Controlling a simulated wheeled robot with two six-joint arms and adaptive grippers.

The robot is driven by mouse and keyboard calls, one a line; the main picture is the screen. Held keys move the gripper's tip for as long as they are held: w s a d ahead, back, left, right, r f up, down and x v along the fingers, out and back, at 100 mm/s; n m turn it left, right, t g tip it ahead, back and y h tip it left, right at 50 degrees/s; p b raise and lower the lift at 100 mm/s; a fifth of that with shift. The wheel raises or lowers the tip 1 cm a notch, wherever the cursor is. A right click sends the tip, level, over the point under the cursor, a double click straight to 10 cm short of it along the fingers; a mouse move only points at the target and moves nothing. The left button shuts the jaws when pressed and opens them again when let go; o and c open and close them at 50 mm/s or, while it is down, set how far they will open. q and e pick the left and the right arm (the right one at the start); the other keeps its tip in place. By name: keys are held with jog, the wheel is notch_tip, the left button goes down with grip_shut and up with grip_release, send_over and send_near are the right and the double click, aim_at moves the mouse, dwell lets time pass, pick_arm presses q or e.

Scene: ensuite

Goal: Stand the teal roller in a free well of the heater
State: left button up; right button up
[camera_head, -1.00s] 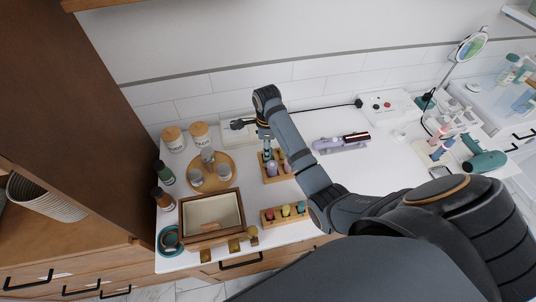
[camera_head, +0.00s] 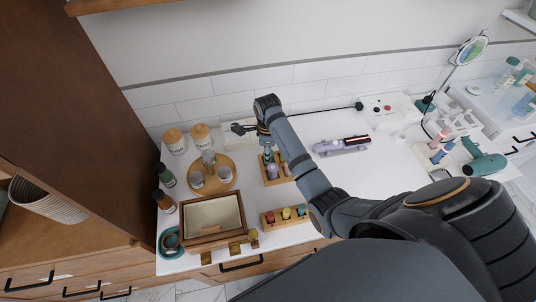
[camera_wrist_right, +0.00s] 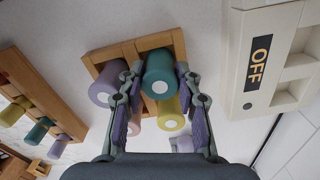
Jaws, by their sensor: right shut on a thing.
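The teal roller (camera_wrist_right: 160,78) is between the fingers of my right gripper (camera_wrist_right: 159,88), which is shut on it. It is over the wooden rack (camera_wrist_right: 98,58); I cannot tell if it still sits in its slot. In the head view my right gripper (camera_head: 266,143) points down at this rack (camera_head: 270,182). The white heater (camera_wrist_right: 240,65), marked OFF, is right of the gripper in the wrist view, with empty-looking wells. It is partly hidden behind my gripper in the head view (camera_head: 228,142). My left gripper is not in view.
The rack also holds a purple roller (camera_wrist_right: 104,88), with pink and yellow rollers (camera_wrist_right: 170,118) close by. A second roller rack (camera_head: 285,222) stands in front. A round tray (camera_head: 226,186) and an open box (camera_head: 184,235) stand left. A purple styling tool (camera_head: 340,146) lies right.

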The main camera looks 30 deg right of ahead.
jog(key=shift+r+p, duration=0.35)
jog(key=shift+r, duration=0.1)
jog(key=r+p, duration=0.1)
jog(key=p, duration=0.1)
jog(key=r+p, duration=0.2)
jog(key=shift+s+r+p, duration=0.2)
jog(key=shift+r+p, duration=0.1)
jog(key=shift+p, duration=0.05)
jog(key=s+r+p, duration=0.4)
jog(key=p, duration=0.1)
jog(key=shift+s+a+r, duration=0.15)
jog(key=shift+s+a, duration=0.1)
jog(key=shift+a, duration=0.1)
jog(key=s+a+r, duration=0.1)
jog(key=s+r, duration=0.3)
jog(key=s, duration=0.5)
jog(key=shift+a, duration=0.2)
